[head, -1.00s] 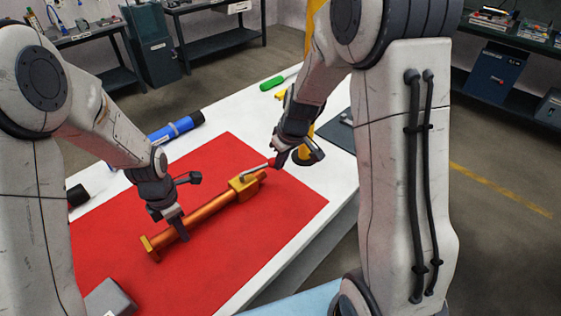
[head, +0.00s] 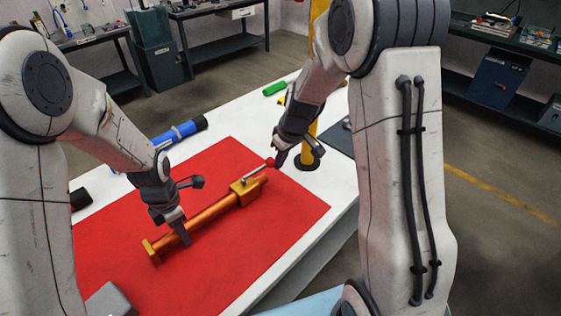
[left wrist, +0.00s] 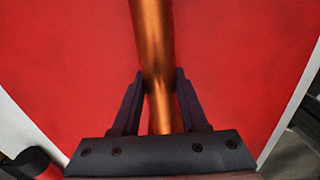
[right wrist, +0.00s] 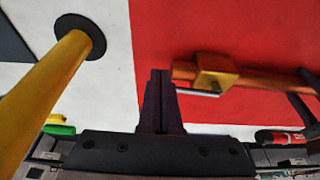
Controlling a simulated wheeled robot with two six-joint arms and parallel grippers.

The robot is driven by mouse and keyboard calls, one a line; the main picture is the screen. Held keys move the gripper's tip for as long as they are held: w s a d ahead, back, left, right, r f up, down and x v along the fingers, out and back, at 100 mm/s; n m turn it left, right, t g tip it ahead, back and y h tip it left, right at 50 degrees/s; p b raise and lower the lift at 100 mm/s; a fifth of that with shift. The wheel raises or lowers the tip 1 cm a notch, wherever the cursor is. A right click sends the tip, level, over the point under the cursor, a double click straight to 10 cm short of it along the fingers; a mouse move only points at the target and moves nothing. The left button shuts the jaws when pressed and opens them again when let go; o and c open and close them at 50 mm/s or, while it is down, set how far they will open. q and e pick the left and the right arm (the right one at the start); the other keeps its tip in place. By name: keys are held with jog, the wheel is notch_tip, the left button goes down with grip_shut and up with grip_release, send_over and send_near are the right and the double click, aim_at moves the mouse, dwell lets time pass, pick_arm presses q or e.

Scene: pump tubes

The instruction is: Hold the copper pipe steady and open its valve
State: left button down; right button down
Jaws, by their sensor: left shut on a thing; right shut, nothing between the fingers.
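The copper pipe (head: 210,211) lies on the red mat (head: 280,215), with a brass-coloured valve block (head: 240,190) near its far end. A thin silver lever (head: 255,172) with a red tip extends from the valve, roughly along the pipe. My left gripper (head: 185,235) is shut around the pipe's nearer half; the left wrist view shows the copper pipe (left wrist: 153,45) between its fingers. My right gripper (head: 278,163) is shut and empty beside the lever's red tip. In the right wrist view, the silver lever (right wrist: 198,92) reaches the closed fingers (right wrist: 160,78); whether they touch is unclear.
A yellow post (head: 310,135) on a dark round base stands just behind my right gripper. A blue cylinder (head: 180,131) and a green object (head: 273,89) lie on the white table (head: 235,115). A grey block (head: 110,300) is at the near left. Bare mat lies in front of the pipe.

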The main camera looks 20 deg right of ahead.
pick_arm(q)
jog(key=shift+s, duration=0.1)
jog(key=shift+f, duration=0.1)
pick_arm(e)
jog(key=s+d+r, duration=0.3)
jog(key=s+r, duration=0.3)
jog(key=r, duration=0.4)
jog(key=shift+s+d+r, duration=0.2)
jog(key=shift+d, duration=0.15)
pick_arm(q)
jog(key=shift+c, duration=1.8)
grip_release()
